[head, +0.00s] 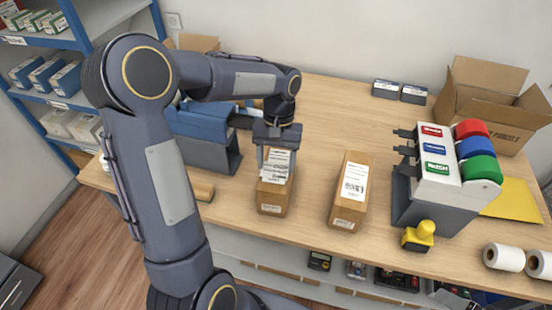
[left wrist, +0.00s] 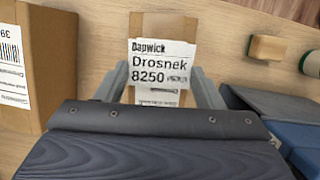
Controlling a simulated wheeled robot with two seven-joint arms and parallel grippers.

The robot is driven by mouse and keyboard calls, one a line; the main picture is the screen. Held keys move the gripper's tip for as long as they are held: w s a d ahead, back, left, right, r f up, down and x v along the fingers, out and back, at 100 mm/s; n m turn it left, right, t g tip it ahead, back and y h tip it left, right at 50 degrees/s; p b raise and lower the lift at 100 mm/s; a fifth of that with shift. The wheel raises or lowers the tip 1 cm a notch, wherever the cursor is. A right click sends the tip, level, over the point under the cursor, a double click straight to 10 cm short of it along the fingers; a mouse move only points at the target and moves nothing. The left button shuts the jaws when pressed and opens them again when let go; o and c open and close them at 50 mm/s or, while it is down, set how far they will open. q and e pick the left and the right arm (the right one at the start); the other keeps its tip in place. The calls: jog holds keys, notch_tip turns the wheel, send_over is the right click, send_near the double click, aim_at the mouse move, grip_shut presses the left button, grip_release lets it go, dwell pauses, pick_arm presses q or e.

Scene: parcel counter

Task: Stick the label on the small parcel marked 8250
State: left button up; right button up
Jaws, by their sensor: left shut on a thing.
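My left gripper (head: 277,153) is over the left of two brown parcels, pointing down. It is shut on a white printed label (head: 274,172), with a finger at each side. In the left wrist view the label (left wrist: 160,72) lies over the small parcel (left wrist: 162,22), and the text there reads "Dapwick", "Drosnek" and "8250". More white print shows just below it. The parcel (head: 272,201) lies on the counter with a small sticker on its near end. I cannot tell whether the label touches the parcel. My right gripper is out of view.
A second brown parcel (head: 348,205) with a label lies to the right. Beyond it stand a label dispenser (head: 437,165) with coloured rolls, a yellow-handled stamp (head: 419,236) and an open carton (head: 483,93). A blue-grey machine (head: 203,140) stands close on the left. The counter's middle back is clear.

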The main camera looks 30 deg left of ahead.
pick_arm(q)
jog(key=o, duration=0.7)
jog(key=shift+o, duration=0.2)
jog(key=shift+r, duration=0.1)
jog(key=shift+p+v, duration=1.35)
jog(key=shift+v, duration=0.05)
jog(key=shift+p+v, duration=0.9)
jog(key=shift+v, duration=0.4)
jog(key=s+v, duration=0.1)
jog(key=v, duration=0.6)
jog(key=shift+d+r, duration=0.25)
jog(key=shift+r, duration=0.3)
